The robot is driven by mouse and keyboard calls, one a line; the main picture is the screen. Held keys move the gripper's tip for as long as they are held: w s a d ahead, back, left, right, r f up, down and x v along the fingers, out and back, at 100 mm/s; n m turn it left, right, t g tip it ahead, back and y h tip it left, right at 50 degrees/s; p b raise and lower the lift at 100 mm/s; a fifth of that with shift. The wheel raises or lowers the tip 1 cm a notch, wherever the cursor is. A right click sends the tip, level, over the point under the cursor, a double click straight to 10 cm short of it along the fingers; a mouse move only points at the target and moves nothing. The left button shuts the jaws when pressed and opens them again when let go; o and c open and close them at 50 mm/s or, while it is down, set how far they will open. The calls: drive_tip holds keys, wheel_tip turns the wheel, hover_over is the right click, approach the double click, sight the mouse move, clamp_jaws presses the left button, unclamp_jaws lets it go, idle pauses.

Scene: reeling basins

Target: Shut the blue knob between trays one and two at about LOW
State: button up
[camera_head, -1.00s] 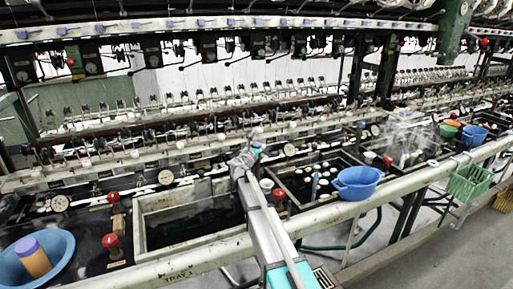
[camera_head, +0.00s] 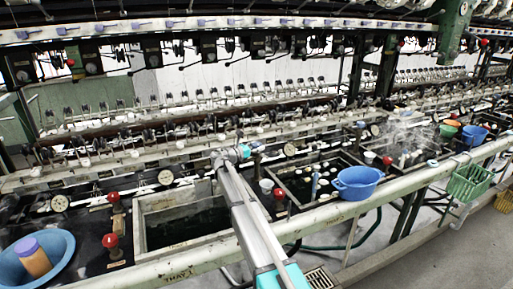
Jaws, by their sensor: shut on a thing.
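The blue knob (camera_head: 257,145) is small and dark blue, on the back panel behind the gap between tray one and tray two. The fingertips are too small to make out clearly. Tray one (camera_head: 228,229) is a dark water basin with a pale rim, labelled TRAY 1 on the front rail. Tray two (camera_head: 322,198) is to the right, with round pale things in it. The knob's markings, including LOW, cannot be read.
Red knobs (camera_head: 110,240) stand left of tray one, and another (camera_head: 279,194) stands between the trays. A white cup (camera_head: 266,184) is close to my arm. A blue basin (camera_head: 357,182) sits at tray two's right. Gauges (camera_head: 290,149) line the back panel.

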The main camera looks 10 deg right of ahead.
idle(0.3)
drive_tip(key=o, duration=1.2)
drive_tip(key=shift+v, duration=5.95)
